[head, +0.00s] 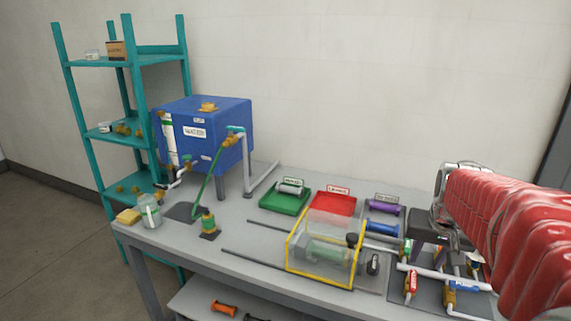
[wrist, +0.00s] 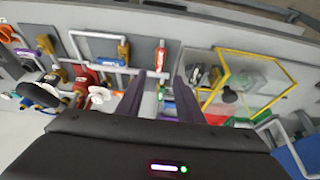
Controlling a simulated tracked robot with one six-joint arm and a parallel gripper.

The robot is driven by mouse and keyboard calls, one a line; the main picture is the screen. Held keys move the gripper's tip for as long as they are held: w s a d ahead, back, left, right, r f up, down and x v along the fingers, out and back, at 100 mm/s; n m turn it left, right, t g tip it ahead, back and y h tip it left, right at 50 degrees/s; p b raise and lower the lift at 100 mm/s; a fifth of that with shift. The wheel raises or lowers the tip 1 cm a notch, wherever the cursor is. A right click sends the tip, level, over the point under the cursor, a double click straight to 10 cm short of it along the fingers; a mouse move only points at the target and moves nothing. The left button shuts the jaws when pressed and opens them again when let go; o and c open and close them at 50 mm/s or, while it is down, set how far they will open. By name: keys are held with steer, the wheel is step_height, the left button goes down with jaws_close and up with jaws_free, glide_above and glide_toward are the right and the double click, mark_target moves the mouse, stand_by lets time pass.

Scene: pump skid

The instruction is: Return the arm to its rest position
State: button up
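My gripper (wrist: 161,80) shows in the wrist view with its two dark fingers apart and nothing between them. It is open and sits above the pipework side of the bench. In the head view my red-covered arm reaches in from the right edge, and the dark gripper end hangs over the valves and pipes at the bench's right. The wrist view looks down on white pipes (wrist: 100,35), coloured valves and the yellow-framed clear guard (wrist: 222,85). I cannot see the whole arm or any mark for a rest position.
The grey bench (head: 180,238) carries a blue water tank (head: 215,145), a green tray (head: 272,207), a red tray (head: 335,203) and the yellow-framed guard (head: 292,250). A teal shelf rack (head: 137,85) stands behind at left. The air above the bench's middle is clear.

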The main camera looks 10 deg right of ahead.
steer(key=s+a+n+t+y, duration=0.1)
steer(key=s+a+n, duration=0.2)
steer(key=a, duration=1)
steer(key=s+a+n+t+y, duration=0.1)
steer(key=s+a+n, duration=0.3)
steer(key=a, duration=0.9)
steer(key=s, duration=0.3)
steer(key=shift+s+a+y, duration=0.3)
steer(key=shift+s+a, duration=0.05)
steer(key=shift+d, duration=0.1)
